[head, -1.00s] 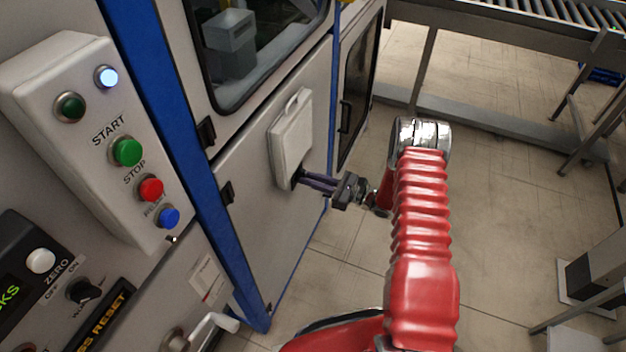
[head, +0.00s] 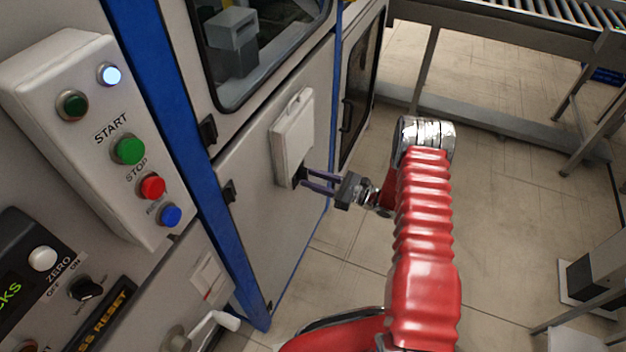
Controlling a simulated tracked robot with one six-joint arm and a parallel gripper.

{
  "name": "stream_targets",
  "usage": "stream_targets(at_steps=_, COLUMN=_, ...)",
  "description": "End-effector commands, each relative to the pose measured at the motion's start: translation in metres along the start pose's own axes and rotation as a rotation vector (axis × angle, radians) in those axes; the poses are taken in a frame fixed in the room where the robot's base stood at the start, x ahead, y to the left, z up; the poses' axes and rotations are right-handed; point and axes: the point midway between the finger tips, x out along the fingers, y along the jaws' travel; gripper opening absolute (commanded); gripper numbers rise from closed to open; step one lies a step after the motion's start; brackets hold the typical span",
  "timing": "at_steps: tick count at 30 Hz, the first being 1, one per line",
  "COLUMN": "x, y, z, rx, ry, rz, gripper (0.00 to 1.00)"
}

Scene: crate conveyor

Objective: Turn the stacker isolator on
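A pale grey box (head: 292,133) with a raised loop along its upper edge is mounted on the cabinet door in the head view. No label on it can be read, so I cannot tell for sure that it is the stacker isolator. A small dark part (head: 299,177) shows at its lower right edge. My gripper (head: 308,179) is at this edge, with its two fingers apart and a gap visible between them. The fingertips reach the dark part, but whether they touch it is too small to tell. The setting of any switch there is hidden.
A control box with green START (head: 129,151), red STOP (head: 152,186) and blue (head: 171,215) buttons is at left. A white lever handle (head: 222,320) sticks out at lower left. A roller conveyor (head: 540,18) stands at the back.

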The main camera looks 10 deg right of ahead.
Motion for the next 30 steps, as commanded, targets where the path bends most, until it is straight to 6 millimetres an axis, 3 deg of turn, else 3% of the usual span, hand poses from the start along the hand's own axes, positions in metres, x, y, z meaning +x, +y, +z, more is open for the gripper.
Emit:
stream_targets(at_steps=21, x=-0.112, y=0.000, z=-0.002, rx=0.001, ry=0.001, rz=-0.003, gripper=0.34)
stream_targets(at_steps=30, x=-0.133, y=0.002, z=-0.002, rx=0.002, ry=0.001, rz=0.001, gripper=0.34)
